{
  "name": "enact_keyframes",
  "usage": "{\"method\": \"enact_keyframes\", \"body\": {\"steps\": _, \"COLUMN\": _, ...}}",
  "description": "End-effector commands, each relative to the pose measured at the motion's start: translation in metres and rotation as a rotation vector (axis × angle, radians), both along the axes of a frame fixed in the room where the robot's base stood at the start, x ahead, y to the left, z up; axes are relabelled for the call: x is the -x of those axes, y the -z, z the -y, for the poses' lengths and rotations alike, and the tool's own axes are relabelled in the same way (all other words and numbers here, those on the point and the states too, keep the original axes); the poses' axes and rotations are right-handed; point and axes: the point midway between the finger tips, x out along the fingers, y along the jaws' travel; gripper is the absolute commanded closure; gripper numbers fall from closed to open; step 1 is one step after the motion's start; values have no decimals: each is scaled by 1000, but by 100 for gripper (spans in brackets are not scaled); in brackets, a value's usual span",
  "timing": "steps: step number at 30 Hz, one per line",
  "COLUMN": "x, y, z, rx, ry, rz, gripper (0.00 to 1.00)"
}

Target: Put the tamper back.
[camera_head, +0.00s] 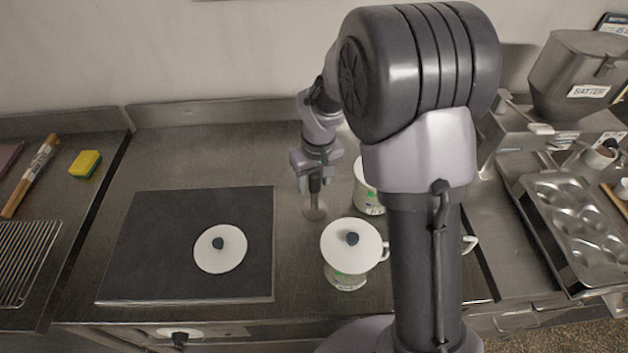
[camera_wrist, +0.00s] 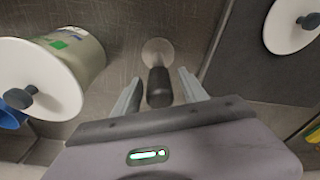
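The tamper (camera_head: 315,211) stands on the steel counter between the dark mat and the white pots, its round metal base down. In the wrist view its black handle (camera_wrist: 158,90) points toward the camera, with the pale round base beyond it. My gripper (camera_head: 314,172) is above the tamper, pointing down. In the wrist view my gripper (camera_wrist: 160,76) is open, with one finger on each side of the handle and a visible gap on both sides. Where the tamper is kept cannot be told from these views.
A lidded white pot (camera_head: 346,275) stands close right of the tamper, with another pot (camera_head: 368,193) behind it. A dark mat (camera_head: 150,245) bearing a white lid (camera_head: 220,249) lies left. A sponge (camera_head: 85,164) and wire rack (camera_head: 28,258) are farther left; a moulded tray (camera_head: 572,225) is right.

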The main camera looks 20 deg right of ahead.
Motion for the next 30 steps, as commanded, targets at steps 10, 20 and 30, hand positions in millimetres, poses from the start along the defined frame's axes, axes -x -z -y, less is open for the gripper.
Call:
{"method": "enact_keyframes", "body": {"steps": 10, "x": 0, "y": -15, "z": 0, "rx": 0, "ry": 0, "rz": 3, "gripper": 50}}
{"method": "enact_keyframes", "body": {"steps": 20, "x": 11, "y": -104, "z": 2, "rx": -1, "ry": 0, "rz": 3, "gripper": 50}}
{"method": "enact_keyframes", "body": {"steps": 30, "x": 79, "y": -196, "z": -10, "rx": -72, "ry": 166, "rz": 118, "gripper": 50}}
